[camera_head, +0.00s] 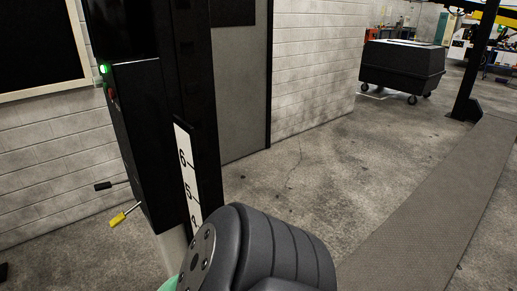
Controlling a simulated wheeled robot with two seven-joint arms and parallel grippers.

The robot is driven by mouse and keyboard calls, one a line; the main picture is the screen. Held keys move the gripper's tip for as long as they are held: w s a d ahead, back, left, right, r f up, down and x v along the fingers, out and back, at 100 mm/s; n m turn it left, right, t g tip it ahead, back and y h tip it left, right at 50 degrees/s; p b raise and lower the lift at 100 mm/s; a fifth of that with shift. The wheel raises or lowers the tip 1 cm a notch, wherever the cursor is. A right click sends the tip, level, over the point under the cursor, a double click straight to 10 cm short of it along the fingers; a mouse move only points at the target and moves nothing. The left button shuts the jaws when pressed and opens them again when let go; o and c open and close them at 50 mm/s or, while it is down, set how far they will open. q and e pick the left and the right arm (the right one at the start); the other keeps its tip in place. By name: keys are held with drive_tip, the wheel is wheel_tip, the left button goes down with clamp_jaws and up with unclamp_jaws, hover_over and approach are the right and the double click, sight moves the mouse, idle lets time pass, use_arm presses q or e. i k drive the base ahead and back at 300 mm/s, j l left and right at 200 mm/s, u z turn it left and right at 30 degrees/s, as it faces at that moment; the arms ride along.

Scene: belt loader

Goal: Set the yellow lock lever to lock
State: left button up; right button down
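The yellow lock lever (121,215) sticks out to the left from the low left side of a tall black post (190,60). Its yellow handle end points down and to the left. A black-handled lever (110,184) sticks out a little above it. Both levers are beside a black box (140,130) on the post. A dark grey rounded link of my own arm fills the bottom middle, right of the levers, and hides the post's foot. Neither of my grippers shows. I see no lock marking near the lever.
A green light (103,69) and a red button (112,95) are on the box's left side. A white number scale (188,175) runs down the post. A black wheeled cart (402,66) stands far back right. The concrete floor (310,175) in the middle is clear.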

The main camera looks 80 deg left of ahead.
sight(121, 218)
drive_tip(key=u, duration=3.85)
